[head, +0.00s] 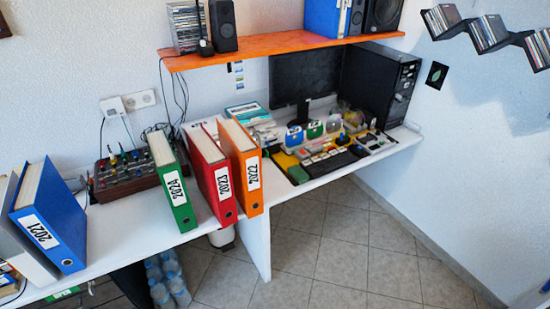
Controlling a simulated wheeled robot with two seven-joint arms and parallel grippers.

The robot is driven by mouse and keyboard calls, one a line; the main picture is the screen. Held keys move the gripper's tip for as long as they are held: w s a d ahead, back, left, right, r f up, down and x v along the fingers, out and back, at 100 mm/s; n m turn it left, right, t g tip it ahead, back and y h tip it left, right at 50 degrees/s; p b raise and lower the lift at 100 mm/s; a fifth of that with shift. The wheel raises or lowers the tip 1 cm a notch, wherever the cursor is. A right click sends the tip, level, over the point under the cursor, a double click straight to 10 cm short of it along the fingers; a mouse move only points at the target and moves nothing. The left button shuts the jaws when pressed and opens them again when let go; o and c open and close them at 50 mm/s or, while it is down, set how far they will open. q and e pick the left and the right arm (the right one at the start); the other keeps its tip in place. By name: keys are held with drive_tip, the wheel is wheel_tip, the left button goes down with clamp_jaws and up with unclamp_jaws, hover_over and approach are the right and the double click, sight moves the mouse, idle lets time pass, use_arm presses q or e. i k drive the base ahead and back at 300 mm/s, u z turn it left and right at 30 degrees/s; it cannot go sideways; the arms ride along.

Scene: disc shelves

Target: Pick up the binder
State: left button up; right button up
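Several binders stand upright on the white desk. A blue binder labelled 2021 (50,225) is at the far left, leaning against a white one (22,252) beside it. A green binder labelled 2024 (175,190), a red one labelled 2023 (215,182) and an orange one labelled 2022 (246,172) stand close together near the desk's front edge, spines facing me. Another blue binder (325,18) is on the orange shelf. I cannot tell which binder the task means. Neither of my grippers shows in the head view.
The desk (120,238) has bare room between the blue and green binders. A mixer (125,170) sits behind the green binder. The orange shelf (270,46) overhangs the desk.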

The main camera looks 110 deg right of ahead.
sight(244, 154)
drive_tip(key=k, duration=1.4)
drive_tip(key=z, duration=1.65)
